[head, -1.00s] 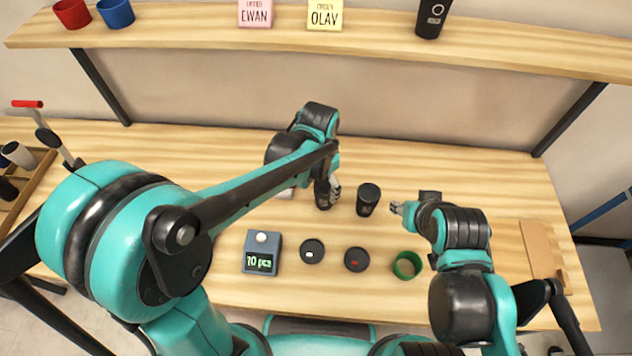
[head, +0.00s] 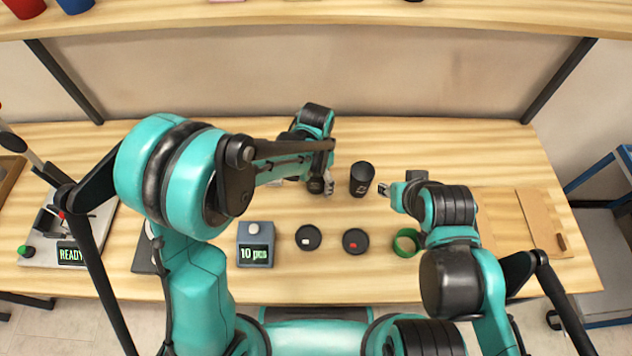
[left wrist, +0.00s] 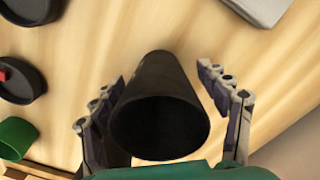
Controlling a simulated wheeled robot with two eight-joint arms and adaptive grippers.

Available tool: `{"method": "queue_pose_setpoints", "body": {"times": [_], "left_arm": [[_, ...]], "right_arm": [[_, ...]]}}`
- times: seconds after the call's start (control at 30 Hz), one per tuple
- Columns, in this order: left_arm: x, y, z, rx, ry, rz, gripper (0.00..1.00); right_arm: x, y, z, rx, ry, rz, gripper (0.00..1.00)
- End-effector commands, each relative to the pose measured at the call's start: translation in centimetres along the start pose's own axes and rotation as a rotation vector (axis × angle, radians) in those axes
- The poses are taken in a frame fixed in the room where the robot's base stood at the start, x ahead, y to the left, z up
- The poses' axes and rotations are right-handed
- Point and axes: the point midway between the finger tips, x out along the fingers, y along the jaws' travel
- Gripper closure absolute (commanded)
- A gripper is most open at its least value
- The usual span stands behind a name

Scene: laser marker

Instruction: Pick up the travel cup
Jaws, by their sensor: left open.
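The black travel cup (head: 361,180) stands upright on the table in the head view, with a light mark on its side. In the left wrist view its open dark mouth (left wrist: 158,125) faces the camera. My left gripper (head: 329,182) is low over the table just left of the cup. In the left wrist view its open fingers (left wrist: 155,82) flank the cup with a visible gap on each side. My right gripper (head: 390,194) is right of the cup and apart from it; its jaw opening is too small to judge.
Two black lids, one with a white tab (head: 308,237) and one with a red tab (head: 355,241), lie nearer me, beside a green ring (head: 406,242). A scale (head: 255,244) reads 10 pcs. A marker machine (head: 70,236) shows READY. A shelf (head: 330,16) runs behind.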

Motion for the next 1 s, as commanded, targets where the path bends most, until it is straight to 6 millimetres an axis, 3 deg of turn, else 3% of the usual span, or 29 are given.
{"method": "queue_pose_setpoints", "body": {"times": [0.17,0.33,0.37,0.73,1.0], "left_arm": [[0.0,0.0,0.0,-0.001,0.0,0.0,0.25],[0.0,0.0,0.0,-0.001,0.0,0.0,0.59],[0.0,0.0,0.0,-0.001,0.0,0.0,0.63],[-0.4,0.0,0.0,-0.001,0.0,0.0,0.63],[-5.5,0.0,0.1,-0.001,0.0,0.0,0.63]], "right_arm": [[-0.1,0.0,-0.1,0.0,0.0,0.0,0.6],[-0.1,0.0,-0.1,0.0,0.0,0.0,0.6],[-0.1,0.0,-0.1,0.0,0.0,0.0,0.6],[-0.2,0.0,-0.2,0.0,0.0,0.0,0.6],[-2.1,0.0,-1.6,0.0,0.0,0.0,0.6]]}}
